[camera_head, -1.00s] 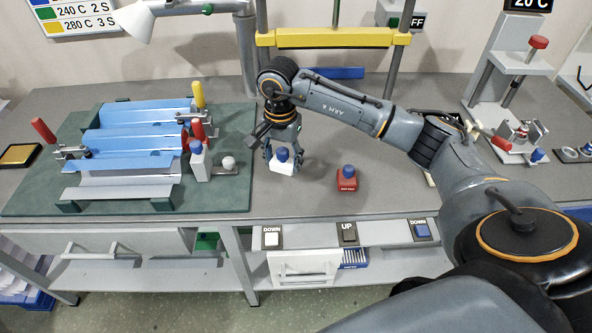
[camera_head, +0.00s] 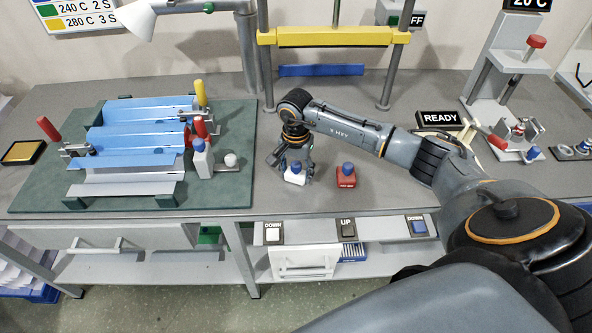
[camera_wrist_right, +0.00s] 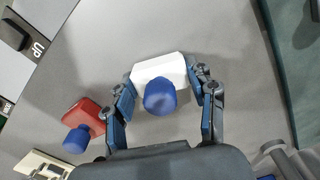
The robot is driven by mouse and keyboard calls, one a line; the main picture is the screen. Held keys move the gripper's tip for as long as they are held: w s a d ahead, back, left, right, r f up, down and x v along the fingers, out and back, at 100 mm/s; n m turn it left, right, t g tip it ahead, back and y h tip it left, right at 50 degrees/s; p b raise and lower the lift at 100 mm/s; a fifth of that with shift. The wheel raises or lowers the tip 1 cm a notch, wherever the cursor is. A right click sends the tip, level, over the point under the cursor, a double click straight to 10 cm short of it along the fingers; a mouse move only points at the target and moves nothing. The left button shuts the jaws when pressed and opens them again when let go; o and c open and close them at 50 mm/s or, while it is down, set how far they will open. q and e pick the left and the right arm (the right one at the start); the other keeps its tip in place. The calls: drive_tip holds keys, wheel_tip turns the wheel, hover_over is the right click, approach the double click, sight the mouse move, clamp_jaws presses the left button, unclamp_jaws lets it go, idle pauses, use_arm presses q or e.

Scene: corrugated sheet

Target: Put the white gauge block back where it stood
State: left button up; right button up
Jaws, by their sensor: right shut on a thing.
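The white gauge block (camera_head: 294,179) with a blue knob sits between the fingers of my right gripper (camera_head: 294,172), left of the red block, in the head view. In the wrist view the white block (camera_wrist_right: 158,68) and its blue knob lie between the two fingers of the right gripper (camera_wrist_right: 163,78), which is shut on it. The block looks upright, at or just above the grey table; I cannot tell if it touches. The red block (camera_head: 346,181), also with a blue knob, stands apart to its right. My left gripper is not in view.
A green mat (camera_head: 235,130) with blue corrugated sheet (camera_head: 140,140) and red-handled clamps lies to the left. A yellow-barred press frame (camera_head: 335,37) stands behind. Buttons (camera_head: 347,229) line the table's front edge. A READY sign (camera_head: 438,118) stands behind my right arm.

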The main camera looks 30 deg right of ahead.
sight(296, 164)
drive_tip(key=o, duration=1.3)
drive_tip(key=shift+f, duration=0.1)
drive_tip(key=shift+r, duration=0.2)
drive_tip(key=shift+w+r, duration=0.1)
drive_tip(key=shift+r, duration=0.25)
wheel_tip(296, 164, up, 11)
drive_tip(key=shift+r+b, duration=0.1)
drive_tip(key=shift+b, duration=1.1)
